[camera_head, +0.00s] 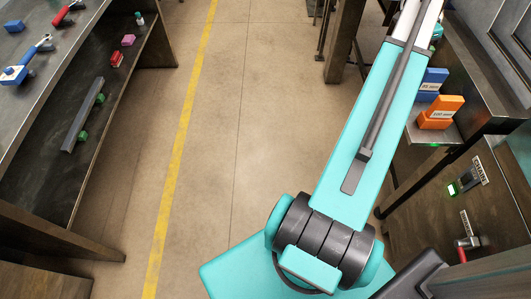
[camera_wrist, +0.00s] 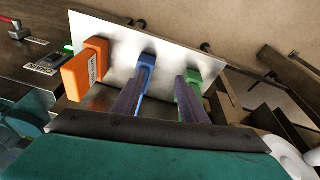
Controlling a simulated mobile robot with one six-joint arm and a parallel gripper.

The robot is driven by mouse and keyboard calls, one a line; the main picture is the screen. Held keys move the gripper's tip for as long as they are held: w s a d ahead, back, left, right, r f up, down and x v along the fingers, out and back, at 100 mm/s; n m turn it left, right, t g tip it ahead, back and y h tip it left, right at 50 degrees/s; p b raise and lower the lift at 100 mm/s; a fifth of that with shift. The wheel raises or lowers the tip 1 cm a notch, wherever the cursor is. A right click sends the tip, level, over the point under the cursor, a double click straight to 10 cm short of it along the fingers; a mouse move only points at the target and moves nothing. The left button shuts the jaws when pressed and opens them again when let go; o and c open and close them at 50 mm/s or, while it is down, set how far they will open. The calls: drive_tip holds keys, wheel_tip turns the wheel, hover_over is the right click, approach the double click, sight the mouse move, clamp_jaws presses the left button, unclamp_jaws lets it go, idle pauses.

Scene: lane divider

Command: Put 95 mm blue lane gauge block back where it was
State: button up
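The blue lane gauge block (camera_head: 433,77), with a "95 mm" label, stands on a pale metal plate (camera_head: 407,128) behind an orange block. In the wrist view the blue block (camera_wrist: 147,62) stands between the orange block and a green block, partly hidden by one of my fingers. My gripper (camera_wrist: 160,97) has its two fingers spread apart, one in front of the blue block and one in front of the green block. Nothing shows held between them. In the head view my arm reaches to the upper right, and the fingers are out of sight.
A dark bench with a lit display (camera_head: 453,188) and a red-handled part (camera_head: 466,245) is at right. Another bench (camera_head: 120,90) holds small parts at left. The floor between is clear.

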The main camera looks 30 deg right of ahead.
drive_tip(key=w+a+f+n+y, duration=0.1)
drive_tip(key=w+a+f+n, duration=0.2)
drive_tip(key=w+a+f, duration=0.4)
drive_tip(key=w+a+f+n, duration=0.3)
drive_tip(key=w+a+f, duration=0.25)
drive_tip(key=f, duration=0.45)
drive_tip(key=w+a+f+n+y, duration=0.1)
drive_tip(key=w+a+f+n, duration=0.15)
drive_tip(key=a+f, duration=0.55)
drive_tip(key=w+a+f+n, duration=0.1)
drive_tip(key=a+f+n, duration=0.2)
drive_tip(key=a+f, duration=0.5)
drive_tip(key=s+a+f+n+g, duration=0.1)
drive_tip(key=s+a+f+n, duration=0.3)
drive_tip(key=a, duration=0.5)
drive_tip(key=s+a+f+n+g, duration=0.1)
drive_tip(key=s+a+f, duration=0.2)
drive_tip(key=a+f, duration=0.45)
drive_tip(key=s+a+f+n+g, duration=0.1)
drive_tip(key=s+a+f+n, duration=0.2)
drive_tip(key=a, duration=0.8)
drive_tip(key=s+a+f+n+g, duration=0.1)
drive_tip(key=s+a+f+n, duration=0.2)
drive_tip(key=s+a, duration=0.3)
drive_tip(key=s+f, duration=0.1)
drive_tip(key=s, duration=0.1)
drive_tip(key=shift+s+f, duration=0.15)
drive_tip(key=shift+s, duration=0.15)
drive_tip(key=shift+a, duration=0.1)
